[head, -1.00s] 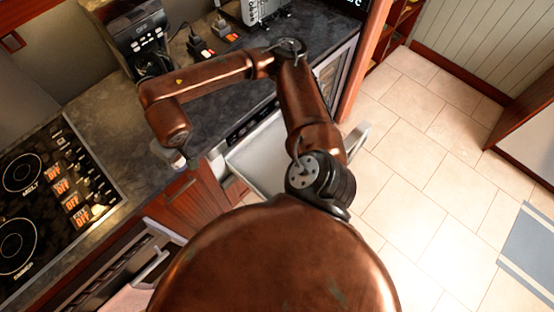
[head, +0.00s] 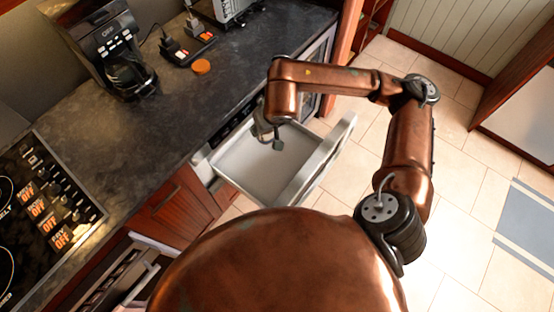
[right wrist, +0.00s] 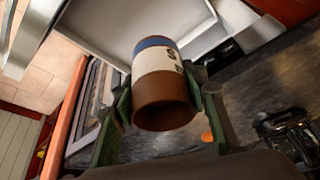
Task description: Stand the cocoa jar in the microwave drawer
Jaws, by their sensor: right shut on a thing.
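My right gripper (head: 268,138) hangs over the open microwave drawer (head: 240,185) in the head view. In the right wrist view its two green fingers (right wrist: 158,95) are shut around the cocoa jar (right wrist: 165,95). The jar is a brown cylinder with a white label and a blue band. Its brown end faces the wrist camera. The jar is not clear in the head view, where the arm and gripper cover it. The drawer's pale tray (right wrist: 135,22) lies beyond the jar in the right wrist view. My left gripper is not in view.
The dark counter (head: 160,120) runs along the drawer's left, with a coffee maker (head: 120,60), a black power strip (head: 188,47) and a small orange disc (head: 201,67). A cooktop (head: 45,200) is at left. Tiled floor (head: 460,180) is clear at right.

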